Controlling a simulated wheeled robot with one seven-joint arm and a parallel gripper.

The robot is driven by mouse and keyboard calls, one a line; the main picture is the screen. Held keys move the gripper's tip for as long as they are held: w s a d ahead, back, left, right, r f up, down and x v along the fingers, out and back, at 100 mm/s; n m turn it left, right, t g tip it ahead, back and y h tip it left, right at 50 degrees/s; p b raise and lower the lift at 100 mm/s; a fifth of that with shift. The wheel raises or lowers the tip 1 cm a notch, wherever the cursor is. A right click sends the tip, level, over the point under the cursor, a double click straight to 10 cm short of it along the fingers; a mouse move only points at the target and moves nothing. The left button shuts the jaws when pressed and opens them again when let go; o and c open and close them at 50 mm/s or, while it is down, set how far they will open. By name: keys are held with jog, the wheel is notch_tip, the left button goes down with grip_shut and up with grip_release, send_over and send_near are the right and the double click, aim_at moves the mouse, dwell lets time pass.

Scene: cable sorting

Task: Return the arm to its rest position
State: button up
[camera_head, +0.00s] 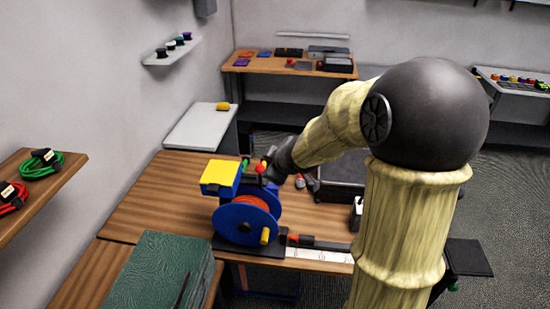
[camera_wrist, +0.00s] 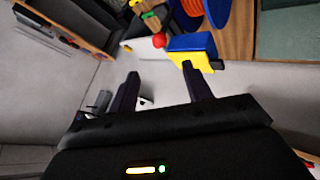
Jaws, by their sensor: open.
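My arm (camera_head: 397,230) rises at the right of the head view and bends over toward the wooden workbench (camera_head: 150,205). My gripper shows in the wrist view (camera_wrist: 163,88), with its two dark fingers spread apart and nothing between them. In the head view the hand is partly hidden beside a blue cable reel (camera_head: 238,222) with orange cable. A yellow-topped blue block (camera_head: 219,175) sits above the reel; it also shows in the wrist view (camera_wrist: 195,52), close to one finger. I cannot tell whether they touch. A red knob (camera_wrist: 158,40) shows near the block.
A wall shelf (camera_head: 35,195) holds green and red cable coils. A black tray (camera_head: 340,172) and a red-and-black tool (camera_head: 312,242) lie near my arm. A second bench (camera_head: 290,65) stands behind. Floor at the right is clear.

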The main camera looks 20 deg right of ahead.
jog(key=shift+s+r, duration=0.45)
jog(key=shift+s, duration=0.05)
jog(key=shift+d, duration=0.1)
jog(key=s+f+m+g+b, duration=0.2)
jog(key=s+f+m, duration=0.3)
jog(key=s, duration=0.4)
jog(key=s+a+f+m+g+h+b, duration=0.1)
jog(key=s+f+m+g, duration=0.3)
jog(key=s, duration=0.6)
notch_tip(320, 180, down, 2)
jog(key=shift+s+f+m+g+b, duration=0.1)
jog(key=shift+s+m+g+b, duration=0.2)
jog(key=shift+m+b, duration=0.2)
dwell(0.6)
